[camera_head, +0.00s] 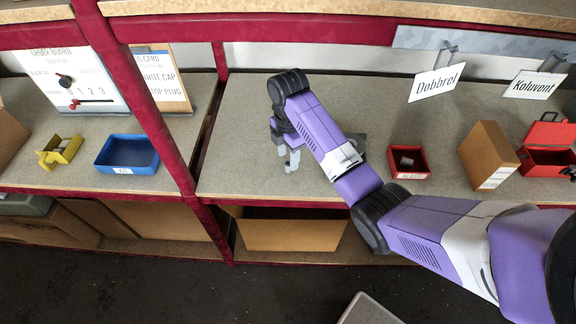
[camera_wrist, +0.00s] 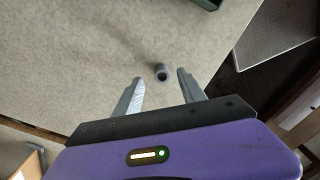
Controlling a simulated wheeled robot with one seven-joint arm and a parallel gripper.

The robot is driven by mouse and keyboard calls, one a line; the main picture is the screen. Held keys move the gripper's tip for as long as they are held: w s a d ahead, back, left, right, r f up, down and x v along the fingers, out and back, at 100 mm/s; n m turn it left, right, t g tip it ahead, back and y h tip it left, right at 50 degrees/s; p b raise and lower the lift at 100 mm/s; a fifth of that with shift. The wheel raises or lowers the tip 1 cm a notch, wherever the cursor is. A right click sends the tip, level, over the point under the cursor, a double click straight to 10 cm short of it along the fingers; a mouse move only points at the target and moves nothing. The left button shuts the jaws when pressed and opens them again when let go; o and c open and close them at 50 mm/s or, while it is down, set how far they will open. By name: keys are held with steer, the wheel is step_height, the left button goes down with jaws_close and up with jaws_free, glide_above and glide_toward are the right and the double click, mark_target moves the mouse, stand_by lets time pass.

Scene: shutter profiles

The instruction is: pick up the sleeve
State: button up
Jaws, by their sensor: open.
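The sleeve (camera_wrist: 161,73) is a small dark grey tube with a hollow top. In the wrist view it stands on the speckled worktop, just beyond the fingertips and between their lines. My gripper (camera_wrist: 157,80) is open, with two grey fingers spread on either side and nothing held. In the head view my gripper (camera_head: 290,160) hangs over the middle section of the bench, close to the front edge. The sleeve cannot be made out there; my arm covers part of that area.
A red bin (camera_head: 408,174) with a small grey part inside stands right of my arm. Further right are a cardboard box (camera_head: 488,156) and an open red toolbox (camera_head: 548,160). A blue tray (camera_head: 127,167) and a yellow holder (camera_head: 60,151) lie left of the red post (camera_head: 150,110).

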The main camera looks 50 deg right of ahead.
mark_target(288, 164)
steer(key=shift+s+a+f, duration=0.1)
steer(key=shift+s+f, duration=0.05)
steer(key=shift+f, duration=1.65)
jaws_close()
steer(key=shift+r, duration=0.1)
